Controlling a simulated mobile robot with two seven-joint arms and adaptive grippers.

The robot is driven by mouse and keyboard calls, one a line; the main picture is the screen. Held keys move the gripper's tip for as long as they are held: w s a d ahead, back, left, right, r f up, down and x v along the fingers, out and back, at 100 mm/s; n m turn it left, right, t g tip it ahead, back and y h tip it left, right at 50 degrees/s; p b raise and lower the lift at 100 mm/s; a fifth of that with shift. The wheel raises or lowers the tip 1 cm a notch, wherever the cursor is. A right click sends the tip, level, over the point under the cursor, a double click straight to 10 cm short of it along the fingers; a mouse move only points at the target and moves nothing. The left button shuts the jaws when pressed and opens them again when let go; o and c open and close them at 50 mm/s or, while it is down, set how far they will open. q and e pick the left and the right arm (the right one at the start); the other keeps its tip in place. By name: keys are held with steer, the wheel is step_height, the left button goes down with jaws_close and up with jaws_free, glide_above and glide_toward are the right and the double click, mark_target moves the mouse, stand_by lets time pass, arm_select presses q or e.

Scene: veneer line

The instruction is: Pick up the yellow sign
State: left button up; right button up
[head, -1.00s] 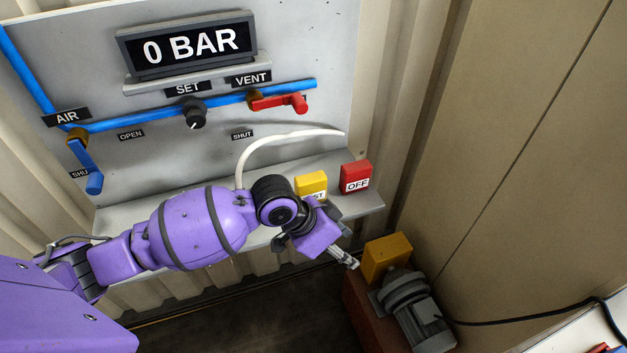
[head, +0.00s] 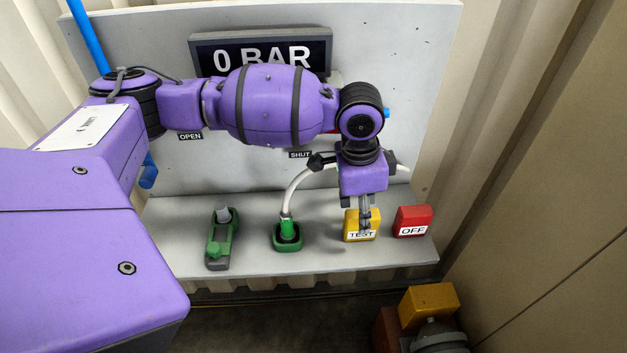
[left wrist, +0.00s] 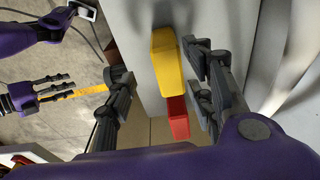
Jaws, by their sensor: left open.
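The yellow sign (head: 352,219), a block with a white TEST label, stands on the grey ledge (head: 330,258) beside the red OFF block (head: 412,221). My left gripper (head: 365,222) points down in front of it and overlaps its face and label. In the left wrist view the yellow sign (left wrist: 166,65) lies between the two spread fingers of my left gripper (left wrist: 163,95), with gaps at both sides. The red block (left wrist: 178,118) shows beyond it. My right gripper (left wrist: 70,88) is at the left of that view, by an orange strip; whether it holds this is unclear.
A green socket with a white hose (head: 287,236) and a green-grey latch fitting (head: 218,245) stand left of the sign. The 0 BAR display (head: 205,58) is partly behind my arm. An orange box on a motor (head: 429,303) stands below right. The ledge's front strip is clear.

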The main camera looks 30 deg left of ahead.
arm_select(q)
steer(key=shift+w+d+f, duration=0.1)
steer(key=shift+w+f, duration=0.1)
steer(key=shift+f, duration=1)
steer(key=shift+w+d+f, duration=0.1)
steer(key=shift+w+f, duration=0.2)
steer(key=shift+f, duration=0.5)
steer(key=f, duration=0.2)
steer(key=w+f, duration=0.1)
steer(key=shift+d+f, duration=0.2)
steer(key=shift+f, duration=0.15)
steer(key=shift+s, duration=0.1)
steer(key=shift+c, duration=0.2)
arm_select(e)
steer(key=shift+s+d+f, duration=0.3)
steer(key=shift+f, duration=0.05)
arm_select(q)
steer(key=shift+r, duration=0.1)
jaws_close()
arm_select(e)
steer(key=shift+s+a+f, duration=0.1)
steer(key=shift+s+f, duration=0.05)
steer(key=shift+s, duration=0.25)
